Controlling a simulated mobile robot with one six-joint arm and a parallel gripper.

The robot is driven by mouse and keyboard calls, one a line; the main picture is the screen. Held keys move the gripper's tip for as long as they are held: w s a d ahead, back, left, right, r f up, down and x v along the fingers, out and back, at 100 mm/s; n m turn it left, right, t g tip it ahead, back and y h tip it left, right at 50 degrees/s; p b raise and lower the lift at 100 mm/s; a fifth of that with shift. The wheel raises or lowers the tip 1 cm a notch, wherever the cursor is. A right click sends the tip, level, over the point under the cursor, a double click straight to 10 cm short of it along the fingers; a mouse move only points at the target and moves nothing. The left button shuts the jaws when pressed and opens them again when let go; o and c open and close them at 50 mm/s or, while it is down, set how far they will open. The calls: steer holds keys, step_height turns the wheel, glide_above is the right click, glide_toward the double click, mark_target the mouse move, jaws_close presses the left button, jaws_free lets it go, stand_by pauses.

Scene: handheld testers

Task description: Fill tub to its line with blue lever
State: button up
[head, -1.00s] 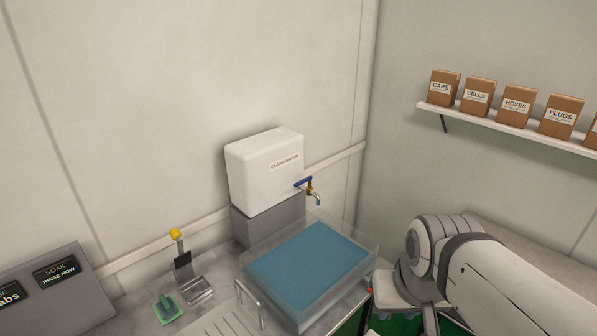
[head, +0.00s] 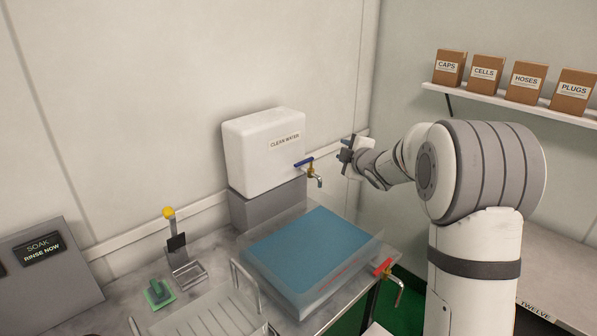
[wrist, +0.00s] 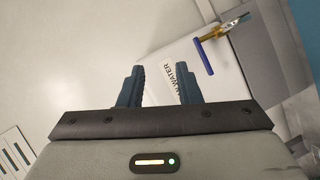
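The blue lever (head: 303,162) sits on a brass tap at the lower right of the white clean-water tank (head: 262,150). Its spout points down over the clear tub (head: 372,251).
A red-handled tap (head: 383,267) is at the tub's front right. A yellow-knobbed lever (head: 169,213), a green-based piece (head: 158,292) and a rack (head: 215,318) stand left of the tub. A shelf (head: 520,105) of boxes is at the upper right.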

mark_target(300, 162)
steer(key=w+a+f+n+g+y+b, duration=0.2)
steer(key=w+a+f+n+y, duration=0.3)
steer(key=a+f+n+y, duration=0.35)
steer(key=shift+n+h, duration=0.25)
steer(key=shift+h, duration=0.1)
steer(key=x, duration=0.3)
steer(key=f+p+x, duration=0.1)
steer(key=x, duration=0.2)
steer(key=shift+w+a+f, duration=0.15)
steer(key=shift+w+f, duration=0.05)
steer(key=shift+w, duration=0.15)
steer(key=shift+c, duration=0.4)
jaws_close()
